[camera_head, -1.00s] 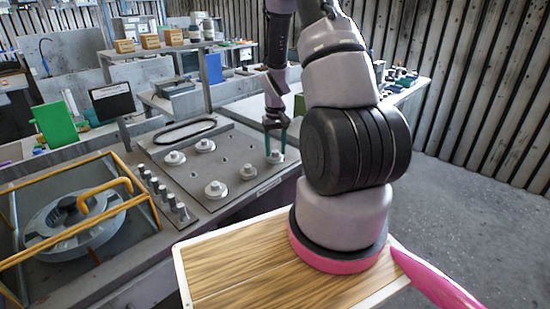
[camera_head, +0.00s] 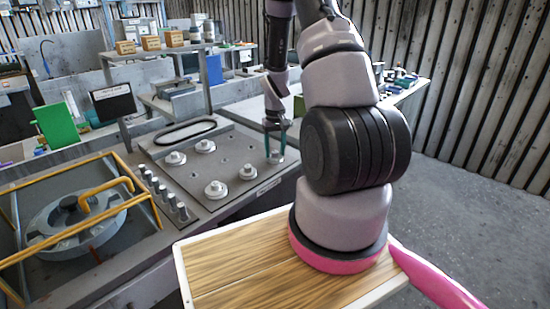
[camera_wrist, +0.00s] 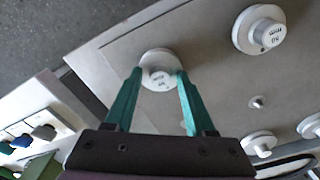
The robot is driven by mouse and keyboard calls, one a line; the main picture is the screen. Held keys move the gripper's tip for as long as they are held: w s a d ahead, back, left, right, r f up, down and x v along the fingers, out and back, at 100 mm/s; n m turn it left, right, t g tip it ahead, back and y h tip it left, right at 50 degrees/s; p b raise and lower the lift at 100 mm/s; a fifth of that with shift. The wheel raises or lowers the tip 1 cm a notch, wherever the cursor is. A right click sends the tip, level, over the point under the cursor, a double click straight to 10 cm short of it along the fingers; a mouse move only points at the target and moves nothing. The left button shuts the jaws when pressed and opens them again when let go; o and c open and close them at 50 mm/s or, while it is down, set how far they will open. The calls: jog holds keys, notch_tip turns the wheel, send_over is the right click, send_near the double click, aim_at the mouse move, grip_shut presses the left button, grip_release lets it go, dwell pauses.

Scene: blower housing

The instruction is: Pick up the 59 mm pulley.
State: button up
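A pale stepped pulley (camera_wrist: 157,80) with a round hub on a wider flange sits on the grey plate between my gripper's fingers in the wrist view. Its hub label is too small and blurred to read surely. My gripper (camera_wrist: 159,72) is open, with its two green fingers on either side of the hub and a narrow gap apparent. In the head view the same pulley (camera_head: 276,158) is at the right end of the plate, with my gripper (camera_head: 275,151) straight above and around it. The fingertips hide part of it.
Several similar pulleys stand on the plate, including one (camera_head: 247,172) nearby and one labelled pulley (camera_wrist: 260,30) in the wrist view. A row of grey pegs (camera_head: 165,195) and a yellow frame (camera_head: 130,185) lie left. Shelves with boxes (camera_head: 150,42) stand behind.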

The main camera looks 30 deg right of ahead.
aim_at(275, 152)
jog(key=shift+s+a+f, duration=0.15)
jog(key=shift+s+f, duration=0.2)
jog(key=shift+f, duration=0.15)
jog(key=shift+c, duration=0.2)
jog(key=shift+w+r, duration=0.2)
jog(key=shift+r, duration=0.45)
grip_shut()
jog(key=shift+w+r, duration=0.15)
jog(key=shift+r, duration=0.5)
jog(key=shift+r, duration=0.1)
jog(key=shift+r, duration=2.45)
